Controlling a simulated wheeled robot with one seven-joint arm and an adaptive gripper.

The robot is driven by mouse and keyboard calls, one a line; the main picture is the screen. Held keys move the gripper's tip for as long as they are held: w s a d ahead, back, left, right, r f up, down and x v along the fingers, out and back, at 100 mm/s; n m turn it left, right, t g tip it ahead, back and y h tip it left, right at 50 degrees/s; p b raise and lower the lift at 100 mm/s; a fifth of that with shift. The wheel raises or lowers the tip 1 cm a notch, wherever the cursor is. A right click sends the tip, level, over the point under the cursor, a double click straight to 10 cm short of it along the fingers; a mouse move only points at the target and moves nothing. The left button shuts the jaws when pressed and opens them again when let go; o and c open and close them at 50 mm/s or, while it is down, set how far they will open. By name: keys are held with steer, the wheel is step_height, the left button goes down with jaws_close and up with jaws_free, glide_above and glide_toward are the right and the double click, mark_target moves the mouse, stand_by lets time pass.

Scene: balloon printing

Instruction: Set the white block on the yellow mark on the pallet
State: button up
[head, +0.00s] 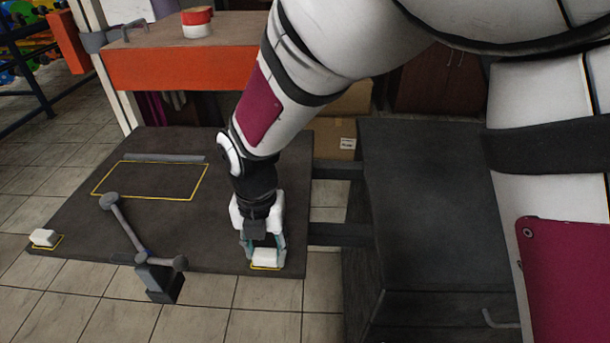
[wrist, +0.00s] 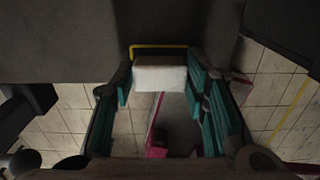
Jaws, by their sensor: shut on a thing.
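My gripper (head: 264,252) points down at the front right corner of the dark pallet (head: 215,235). It is shut on a white block (head: 265,257), with the teal fingers on either side of it. The block also shows between the fingers in the wrist view (wrist: 160,74). A yellow mark (head: 265,268) shows just below the block's near edge in the head view. In the wrist view a strip of the yellow mark (wrist: 157,46) shows along one side of the block. The block hides the rest. I cannot tell whether the block touches the pallet.
Another white block (head: 44,237) sits on a yellow mark at the pallet's left corner. A grey toggle clamp (head: 150,264) stands at the front edge, left of my gripper. A yellow-outlined rectangle (head: 150,180) and grey bar (head: 164,158) lie behind. An orange shelf (head: 180,68) stands at the back.

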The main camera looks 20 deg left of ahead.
mark_target(266, 251)
steer(key=shift+f, duration=0.15)
steer(key=o, duration=1.1)
steer(key=shift+c, duration=0.2)
step_height(266, 251, up, 12)
steer(key=p, duration=0.1)
steer(key=w+d+r+m, duration=0.2)
steer(key=d+r+m, duration=0.35)
steer(key=d, duration=0.35)
steer(key=s+d+r+m+t, duration=0.15)
steer(key=d+r+m, duration=0.25)
steer(key=d+m, duration=0.8)
steer(key=s+d+m, duration=1.5)
steer(key=d+m, duration=0.1)
steer(key=m, duration=0.5)
steer(key=shift+d+f+t, duration=0.35)
steer(key=shift+d, duration=0.05)
